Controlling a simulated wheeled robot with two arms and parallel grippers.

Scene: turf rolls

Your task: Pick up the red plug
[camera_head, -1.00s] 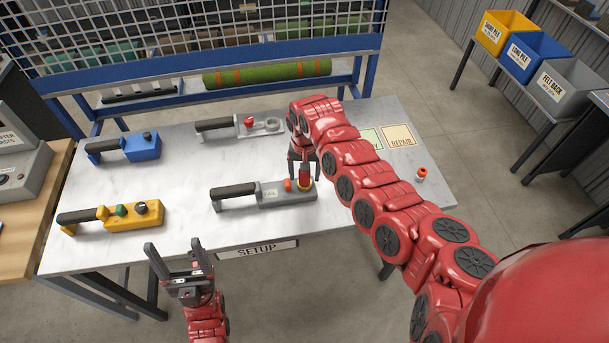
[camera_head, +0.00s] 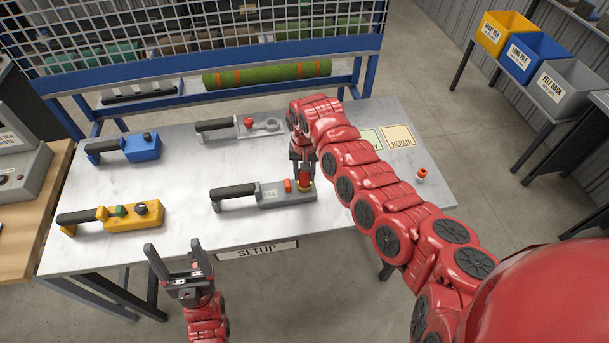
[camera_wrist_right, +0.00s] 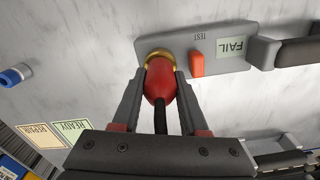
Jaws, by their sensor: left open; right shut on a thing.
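The red plug (camera_head: 304,179) stands upright at the right end of a grey handheld tester (camera_head: 268,196) with a black handle and a FAIL label. In the right wrist view the plug (camera_wrist_right: 160,80) has a black cable at its back, and its front meets a brass ring (camera_wrist_right: 157,54) on the tester. My right gripper (camera_head: 303,170) reaches down from above, and its two fingers (camera_wrist_right: 160,82) are shut on the plug's sides. My left gripper (camera_head: 173,250) is open and empty in front of the table's front edge.
A blue device (camera_head: 140,147), a yellow device (camera_head: 135,216) and another grey device (camera_head: 225,126) lie on the table (camera_head: 185,185). READY and REPAIR cards lie at the back right.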

